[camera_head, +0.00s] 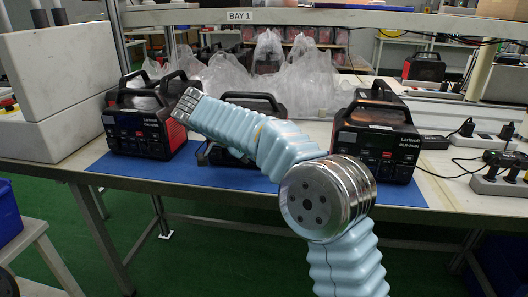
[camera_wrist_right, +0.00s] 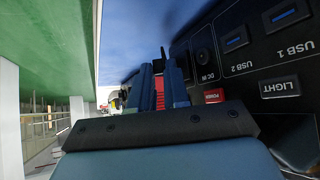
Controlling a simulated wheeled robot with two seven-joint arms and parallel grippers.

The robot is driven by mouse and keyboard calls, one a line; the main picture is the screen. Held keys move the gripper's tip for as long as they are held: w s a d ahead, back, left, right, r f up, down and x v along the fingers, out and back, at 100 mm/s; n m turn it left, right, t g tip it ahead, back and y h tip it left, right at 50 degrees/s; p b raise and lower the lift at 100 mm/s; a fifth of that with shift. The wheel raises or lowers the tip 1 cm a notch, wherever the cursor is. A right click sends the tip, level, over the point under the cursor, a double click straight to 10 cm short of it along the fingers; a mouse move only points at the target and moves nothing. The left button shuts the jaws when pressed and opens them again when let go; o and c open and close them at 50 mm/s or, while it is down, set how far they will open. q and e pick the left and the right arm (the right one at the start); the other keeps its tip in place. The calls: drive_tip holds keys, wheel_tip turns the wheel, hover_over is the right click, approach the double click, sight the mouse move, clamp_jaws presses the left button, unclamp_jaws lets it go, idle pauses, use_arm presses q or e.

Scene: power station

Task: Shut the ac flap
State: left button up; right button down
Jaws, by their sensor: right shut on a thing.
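Three black-and-red power stations stand on the table's blue mat: a left one (camera_head: 143,123), a middle one (camera_head: 240,101) mostly behind my arm, and a right one (camera_head: 377,133). In the right wrist view my right gripper (camera_wrist_right: 164,82) is close beside a black front panel (camera_wrist_right: 228,68) with USB, DC IN, POWER and LIGHT controls. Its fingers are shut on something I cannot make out. I cannot make out the ac flap. My left gripper is out of view.
White foam blocks (camera_head: 62,92) stand at the table's left end. Clear plastic bags (camera_head: 290,78) lie behind the stations. Power strips (camera_head: 500,184) and plugs with cables are at the right. A blue mat (camera_head: 200,178) covers the table's front middle.

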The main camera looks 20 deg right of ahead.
drive_tip(key=shift+w+a+f+g, duration=0.1)
drive_tip(key=shift+a+f+g, duration=0.05)
drive_tip(key=shift+g, duration=0.15)
drive_tip(key=c, duration=1.2)
unclamp_jaws()
drive_tip(key=shift+c, duration=0.2)
drive_tip(key=shift+o, duration=0.4)
